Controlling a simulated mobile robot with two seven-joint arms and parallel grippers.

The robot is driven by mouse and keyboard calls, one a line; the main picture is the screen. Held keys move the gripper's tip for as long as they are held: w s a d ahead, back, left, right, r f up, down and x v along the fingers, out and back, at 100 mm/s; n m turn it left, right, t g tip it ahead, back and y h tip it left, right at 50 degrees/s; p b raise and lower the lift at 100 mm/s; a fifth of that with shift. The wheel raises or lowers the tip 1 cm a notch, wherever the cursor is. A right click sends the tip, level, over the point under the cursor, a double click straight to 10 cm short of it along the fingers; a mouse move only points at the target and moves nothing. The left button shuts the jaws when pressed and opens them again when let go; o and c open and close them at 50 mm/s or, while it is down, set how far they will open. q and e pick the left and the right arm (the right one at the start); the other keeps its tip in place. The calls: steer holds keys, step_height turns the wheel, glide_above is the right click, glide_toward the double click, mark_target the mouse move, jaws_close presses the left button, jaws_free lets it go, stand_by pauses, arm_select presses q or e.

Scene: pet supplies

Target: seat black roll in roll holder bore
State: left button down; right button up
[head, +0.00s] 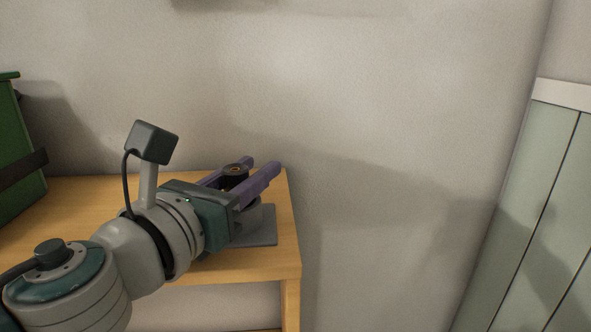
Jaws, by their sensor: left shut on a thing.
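The black roll (234,182), with a brown-ringed core in its top, stands upright between the purple fingers of my left gripper (261,167). My left gripper is shut on it. The grey roll holder (262,236) has a flat base plate on the table, with a round grey part rising from it below the fingers. My gripper hides much of the holder and the lower part of the roll. I cannot tell whether the roll's lower end is in the bore or above it. My right gripper is not in view.
The wooden table (80,190) ends just right of the holder, with a wall close behind. A green container (20,150) with a dark band stands at the far left. A pale green panelled unit (530,220) stands at the right, beyond the table.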

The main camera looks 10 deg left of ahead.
arm_select(q)
steer(key=shift+f, duration=0.1)
steer(key=shift+c, duration=2.4)
jaws_free()
steer(key=v, duration=0.9)
steer(key=shift+s, duration=0.3)
steer(key=s+a+r+n+g+y+p, duration=0.4)
steer(key=a+r+n+y+p, duration=0.5)
steer(key=n+p, duration=0.75)
steer(key=s+d+r+n+g+h+p, duration=0.25)
steer(key=s+n+g+p, duration=0.3)
steer(key=s+n, duration=0.35)
steer(key=s+d+r+n+g+h+p, duration=0.2)
steer(key=s+r+n+g+p, duration=0.35)
steer(key=n, duration=0.55)
step_height(320, 180, up, 35)
steer(key=s+t+p, duration=0.1)
steer(key=p, duration=3.6)
steer(key=shift+d, duration=0.3)
